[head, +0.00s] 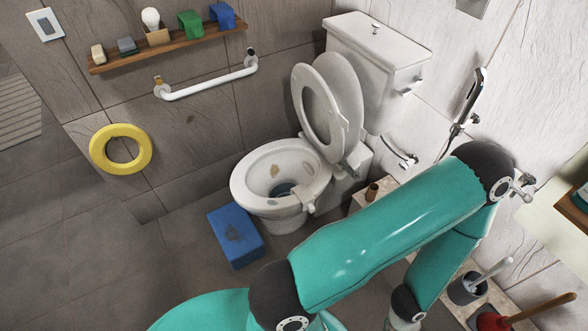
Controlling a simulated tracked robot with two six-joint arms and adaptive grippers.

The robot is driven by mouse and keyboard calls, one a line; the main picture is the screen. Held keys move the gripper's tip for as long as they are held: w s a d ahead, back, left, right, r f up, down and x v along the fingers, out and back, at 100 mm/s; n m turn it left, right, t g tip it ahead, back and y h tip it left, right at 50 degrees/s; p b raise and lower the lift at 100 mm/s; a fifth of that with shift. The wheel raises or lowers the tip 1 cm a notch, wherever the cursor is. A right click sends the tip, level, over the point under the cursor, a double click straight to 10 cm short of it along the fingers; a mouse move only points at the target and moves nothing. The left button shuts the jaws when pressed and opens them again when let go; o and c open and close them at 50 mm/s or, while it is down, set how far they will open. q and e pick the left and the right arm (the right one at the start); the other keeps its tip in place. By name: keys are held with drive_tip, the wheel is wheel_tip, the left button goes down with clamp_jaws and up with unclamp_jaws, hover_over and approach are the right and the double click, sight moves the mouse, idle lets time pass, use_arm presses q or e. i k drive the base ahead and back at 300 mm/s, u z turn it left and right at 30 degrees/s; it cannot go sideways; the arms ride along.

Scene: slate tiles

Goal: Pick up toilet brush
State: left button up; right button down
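The toilet brush shows at the lower right in the head view, with its pale grey handle (494,270) leaning up to the right. Its lower end sits inside a dark grey round holder (462,292) on a low light ledge, so the brush head is hidden. One of my teal arms crosses the lower middle of the view and bends down at the right, left of the holder. Its wrist end reaches the bottom edge, and no fingers show. Neither of my grippers is in view.
The toilet (275,165), lid raised, stands in the middle. A blue box (237,239) is on the floor left of it. Open floor (80,250) lies at the left.

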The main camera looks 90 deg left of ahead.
sight(505, 262)
drive_tip(key=i, duration=0.85)
drive_tip(key=u, duration=0.05)
